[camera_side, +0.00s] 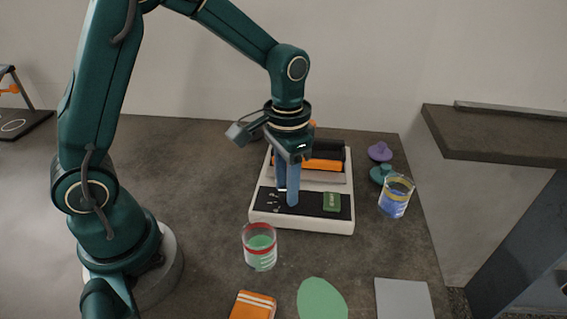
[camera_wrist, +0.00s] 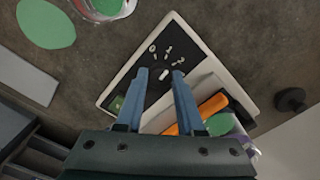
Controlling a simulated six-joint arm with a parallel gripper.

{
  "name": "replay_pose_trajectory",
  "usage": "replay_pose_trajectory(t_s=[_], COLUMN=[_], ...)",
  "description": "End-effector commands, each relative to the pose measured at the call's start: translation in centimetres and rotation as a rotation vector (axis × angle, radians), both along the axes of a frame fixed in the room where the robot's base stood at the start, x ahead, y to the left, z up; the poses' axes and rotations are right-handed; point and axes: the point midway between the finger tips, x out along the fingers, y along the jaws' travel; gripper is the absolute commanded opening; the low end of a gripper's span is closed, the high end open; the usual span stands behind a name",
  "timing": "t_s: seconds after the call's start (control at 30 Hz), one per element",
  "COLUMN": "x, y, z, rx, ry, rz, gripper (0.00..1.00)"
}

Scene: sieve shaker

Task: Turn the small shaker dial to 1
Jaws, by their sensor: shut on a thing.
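The shaker (camera_side: 343,224) is a white box with a black front panel, a green patch (camera_side: 332,202) on the panel's right, and an orange and black drum on top. In the wrist view its white edge (camera_wrist: 118,88) and panel show, with small white numerals and tick marks. My gripper (camera_side: 287,199) points down at the panel's left part. In the wrist view the two blue fingers of my gripper (camera_wrist: 160,76) stand on either side of the dial, shut on it. The dial is dark; only its white mark (camera_wrist: 163,74) shows clearly, and I cannot tell the number it points to.
A beaker with green contents (camera_side: 260,249) stands in front of the shaker. A beaker with blue contents (camera_side: 394,200) stands to its right, near a purple knob (camera_side: 380,152) and a teal knob (camera_side: 381,174). A green disc (camera_side: 321,299), grey square (camera_side: 403,299) and orange item (camera_side: 253,306) lie in front.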

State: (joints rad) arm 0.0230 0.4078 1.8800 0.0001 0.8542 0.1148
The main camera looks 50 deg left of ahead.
Motion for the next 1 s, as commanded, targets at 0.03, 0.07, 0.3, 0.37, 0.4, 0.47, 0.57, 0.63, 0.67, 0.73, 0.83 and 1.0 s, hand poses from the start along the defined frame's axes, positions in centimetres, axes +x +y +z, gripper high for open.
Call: replay_pose_trajectory(t_s=[0.03,0.07,0.3,0.37,0.4,0.47,0.57,0.63,0.67,0.73,0.83,1.0], x=[0.03,0.03,0.03,0.03,0.04,0.04,0.04,0.04,0.04,0.04,0.04,0.04], y=[-0.01,-0.01,-0.01,-0.01,-0.02,-0.02,-0.02,-0.02,-0.02,-0.02,-0.02,-0.02], z=[0.11,0.11,0.11,0.11,0.12,0.12,0.12,0.12,0.12,0.12,0.12,0.12], rx=[-0.001,-0.001,-0.001,-0.001,-0.001,-0.001,-0.001,-0.001,-0.001,-0.001,-0.001,-0.001], ry=[-0.002,-0.002,-0.002,-0.002,-0.002,-0.002,-0.002,-0.002,-0.002,-0.002,-0.002,-0.002], rz=[0.034,0.053,0.17,0.188,0.198,0.209,0.222,0.226,0.227,0.227,0.227,0.226], gripper=[0.0,0.0,0.0,0.0,0.0,0.0,0.0,0.0,0.0,0.0,0.0,0.44])
